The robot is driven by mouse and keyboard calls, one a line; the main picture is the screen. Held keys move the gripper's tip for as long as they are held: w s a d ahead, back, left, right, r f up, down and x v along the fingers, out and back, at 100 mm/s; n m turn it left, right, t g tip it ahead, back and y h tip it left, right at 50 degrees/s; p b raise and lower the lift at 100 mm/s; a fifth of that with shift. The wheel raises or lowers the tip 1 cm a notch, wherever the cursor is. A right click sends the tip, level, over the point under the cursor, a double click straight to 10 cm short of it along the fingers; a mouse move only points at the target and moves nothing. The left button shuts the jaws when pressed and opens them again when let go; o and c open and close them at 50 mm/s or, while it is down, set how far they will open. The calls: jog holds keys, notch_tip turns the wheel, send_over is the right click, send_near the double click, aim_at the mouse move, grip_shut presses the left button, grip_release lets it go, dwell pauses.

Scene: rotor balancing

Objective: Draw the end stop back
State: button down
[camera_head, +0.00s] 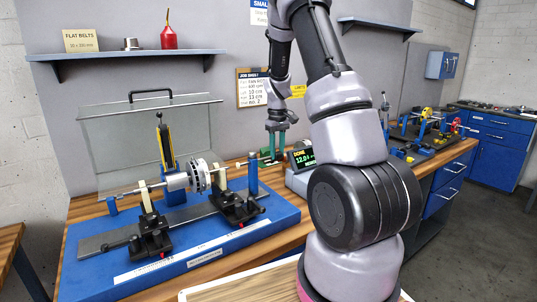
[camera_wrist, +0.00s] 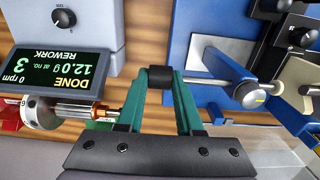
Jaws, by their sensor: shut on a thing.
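My gripper (camera_wrist: 162,100) has green fingers closed on a dark cylindrical knob (camera_wrist: 162,75). I take the knob to be the end stop's grip. In the head view my gripper (camera_head: 276,150) is just beyond the right end of the balancing stand, near a blue post (camera_head: 252,176). The rotor (camera_head: 198,176) lies on its shaft across the two black supports of the blue stand (camera_head: 185,255). The knob is hard to make out in the head view.
A display box (camera_head: 303,158) reading DONE stands right of the stand; its screen (camera_wrist: 55,80) also says REWORK. A clear guard (camera_head: 120,135) stands raised behind the rotor. My arm hides part of the bench. Other equipment (camera_head: 430,130) stands at the far right.

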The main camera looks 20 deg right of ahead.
jog(key=shift+w+d, duration=0.2)
jog(key=shift+d, duration=0.6)
jog(key=c, duration=0.6)
grip_release()
jog(key=shift+o, duration=0.2)
notch_tip(320, 180, up, 11)
jog(key=shift+f, duration=0.1)
